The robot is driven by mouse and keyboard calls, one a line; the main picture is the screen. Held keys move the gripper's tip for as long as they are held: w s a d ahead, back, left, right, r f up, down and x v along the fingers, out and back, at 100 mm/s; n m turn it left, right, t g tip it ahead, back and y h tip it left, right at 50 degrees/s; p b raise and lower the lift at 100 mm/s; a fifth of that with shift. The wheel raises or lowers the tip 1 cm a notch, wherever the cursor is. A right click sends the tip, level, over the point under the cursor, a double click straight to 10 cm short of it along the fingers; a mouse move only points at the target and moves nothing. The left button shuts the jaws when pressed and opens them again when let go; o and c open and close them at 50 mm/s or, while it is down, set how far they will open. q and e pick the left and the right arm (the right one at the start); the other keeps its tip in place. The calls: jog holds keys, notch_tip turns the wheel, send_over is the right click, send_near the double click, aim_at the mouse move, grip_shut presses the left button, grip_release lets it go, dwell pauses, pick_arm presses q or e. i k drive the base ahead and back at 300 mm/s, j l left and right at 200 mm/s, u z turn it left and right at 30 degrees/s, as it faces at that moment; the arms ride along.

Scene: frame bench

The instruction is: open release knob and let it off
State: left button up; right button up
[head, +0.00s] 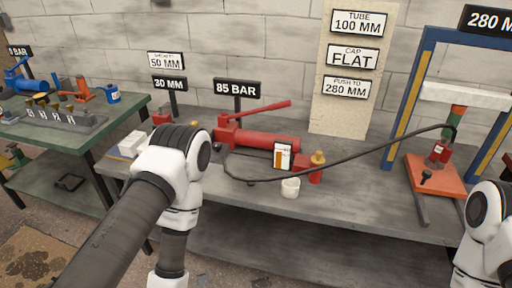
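A red hand pump (265,140) with a long red lever (262,108) lies on the grey bench. A brass knob (318,158) stands on the pump's right end; I cannot tell for sure that it is the release knob. A small gauge panel (283,156) with an orange bar stands in front of the pump. A black hose (390,143) runs from the pump to a red and green cylinder (440,150) in the blue press frame. Both my arms show, left of the pump and at the right edge, but neither gripper is in view.
A green table (50,150) with tools is at left. The bench is clear right of the cup.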

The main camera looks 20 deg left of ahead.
aim_at(217, 146)
jog(key=u, duration=0.85)
jog(key=i+z, duration=0.15)
